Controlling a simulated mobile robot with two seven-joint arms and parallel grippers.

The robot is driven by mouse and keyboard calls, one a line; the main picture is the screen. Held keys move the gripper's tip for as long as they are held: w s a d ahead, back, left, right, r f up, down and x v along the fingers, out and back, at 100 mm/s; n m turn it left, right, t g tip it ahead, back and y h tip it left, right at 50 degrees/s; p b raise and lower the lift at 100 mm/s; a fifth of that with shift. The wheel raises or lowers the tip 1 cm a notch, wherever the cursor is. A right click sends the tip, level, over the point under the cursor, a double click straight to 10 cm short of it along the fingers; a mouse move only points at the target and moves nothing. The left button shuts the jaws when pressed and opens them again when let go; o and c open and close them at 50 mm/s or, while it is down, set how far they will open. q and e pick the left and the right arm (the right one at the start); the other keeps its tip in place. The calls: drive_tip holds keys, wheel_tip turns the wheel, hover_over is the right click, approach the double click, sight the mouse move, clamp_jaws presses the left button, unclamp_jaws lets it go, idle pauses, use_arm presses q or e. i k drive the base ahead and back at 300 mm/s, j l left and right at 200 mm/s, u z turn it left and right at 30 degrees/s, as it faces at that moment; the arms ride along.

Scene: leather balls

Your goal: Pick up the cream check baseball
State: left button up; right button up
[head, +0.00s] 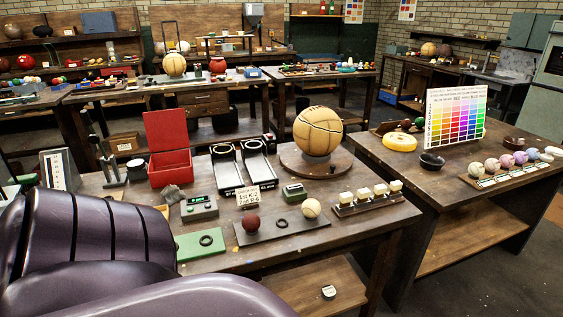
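A cream ball (312,208), which looks like the cream check baseball, rests near the right end of a dark flat board on the near table. It is small in the picture, so I cannot make out a check pattern or stitching. A dark red ball (251,223) lies on the same board (283,231) to its left, with a black ring (281,223) between them. Neither of my grippers shows in the head view.
The near table (345,233) also holds a large tan ball (317,131) on a round stand, a red box (170,168), a small sign (248,197) and a rack of cream blocks (368,201). The right table has a colour chart (455,117) and a row of balls (491,165).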

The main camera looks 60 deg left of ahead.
sight(311, 208)
drive_tip(key=u, duration=1.65)
